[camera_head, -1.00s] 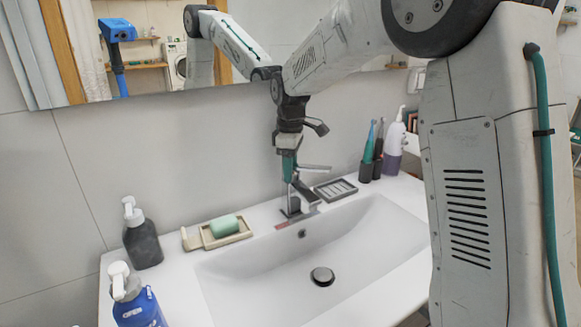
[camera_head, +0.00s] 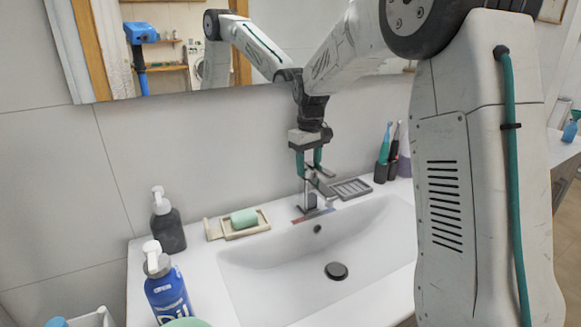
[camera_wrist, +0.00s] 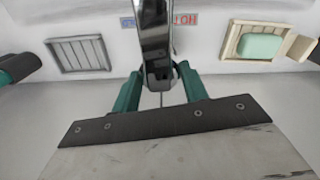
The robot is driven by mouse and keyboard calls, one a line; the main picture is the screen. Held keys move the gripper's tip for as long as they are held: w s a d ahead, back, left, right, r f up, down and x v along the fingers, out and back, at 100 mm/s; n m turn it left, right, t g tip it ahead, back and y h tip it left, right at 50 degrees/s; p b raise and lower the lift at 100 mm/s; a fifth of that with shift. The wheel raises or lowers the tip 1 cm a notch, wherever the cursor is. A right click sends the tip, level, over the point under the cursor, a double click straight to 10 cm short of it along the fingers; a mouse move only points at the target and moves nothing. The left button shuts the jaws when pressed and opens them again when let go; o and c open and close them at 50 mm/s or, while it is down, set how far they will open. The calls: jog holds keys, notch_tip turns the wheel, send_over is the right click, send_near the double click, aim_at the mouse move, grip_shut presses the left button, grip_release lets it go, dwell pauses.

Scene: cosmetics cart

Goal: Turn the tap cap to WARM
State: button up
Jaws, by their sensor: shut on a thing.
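The chrome tap (camera_head: 309,200) stands at the back edge of the white basin. Its lever cap (camera_wrist: 155,45) points up the wrist view, between the blue label (camera_wrist: 129,22) and the red HOT label (camera_wrist: 185,19), partly covering the strip. The label strip (camera_head: 313,215) also shows at the tap's foot in the head view, red at left, blue at right. My gripper (camera_head: 314,172) comes down from above with its teal fingers on either side of the cap. In the wrist view my gripper (camera_wrist: 158,88) is shut on the cap.
A soap dish (camera_head: 263,217) with green soap (camera_head: 244,218) lies left of the tap. A grey slatted tray (camera_head: 352,188) and a toothbrush holder (camera_head: 382,172) are at right. A dark pump bottle (camera_head: 168,229) and a blue bottle (camera_head: 168,295) stand at left. The basin (camera_head: 290,262) is clear.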

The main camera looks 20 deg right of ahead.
jog(key=shift+w+r, duration=0.15)
dwell(0.3)
jog(key=o, duration=1.3)
jog(key=shift+d, duration=0.1)
jog(key=shift+o, duration=0.5)
notch_tip(320, 180, up, 8)
jog(key=shift+f, duration=0.25)
jog(key=shift+r, duration=0.1)
